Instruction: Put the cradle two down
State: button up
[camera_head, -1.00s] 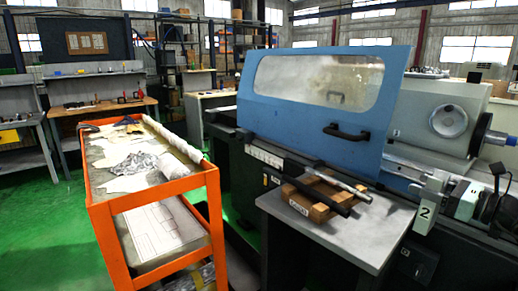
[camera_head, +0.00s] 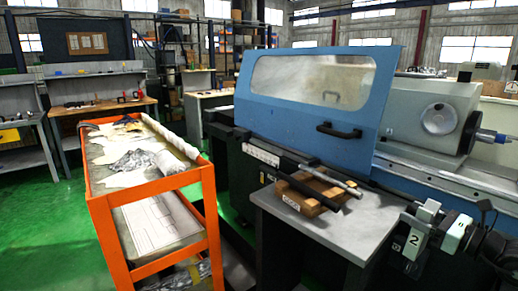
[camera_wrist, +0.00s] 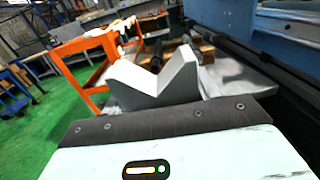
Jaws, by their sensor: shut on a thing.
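Cradle two is a grey V-shaped block (camera_head: 412,243) with a "2" on its face, at the right of the head view. My gripper (camera_head: 440,228) is shut on it and holds it tilted, off the right front side of the grey side table (camera_head: 350,232). In the wrist view the cradle (camera_wrist: 155,85) stands up beyond the dark gripper edge, its V notch open upward. The side table (camera_wrist: 240,80) shows behind it. The gripper's fingertips are partly hidden.
A wooden stand (camera_head: 310,196) with a front label and two bars lying across it occupies the table's back left. The table's right part is clear. Behind is the grinder with its blue door (camera_head: 305,125). An orange cart (camera_head: 155,190) stands to the left.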

jog(key=s+a+f+m+t+h, duration=0.1)
jog(key=s+a+f+m+h, duration=0.1)
jog(key=f, duration=0.5)
jog(key=s+a+f+m+t+h, duration=0.1)
jog(key=s+a+f+m+h, duration=0.1)
jog(key=f, duration=0.5)
jog(key=s+a+f+m+t+h, duration=0.1)
jog(key=s+a+f+m+h, duration=0.2)
jog(key=s+f+h, duration=0.2)
jog(key=shift+s+a+f+h, duration=0.15)
jog(key=shift+s+f+h, duration=0.2)
jog(key=shift+f+h, duration=0.65)
jog(key=shift+f, duration=0.15)
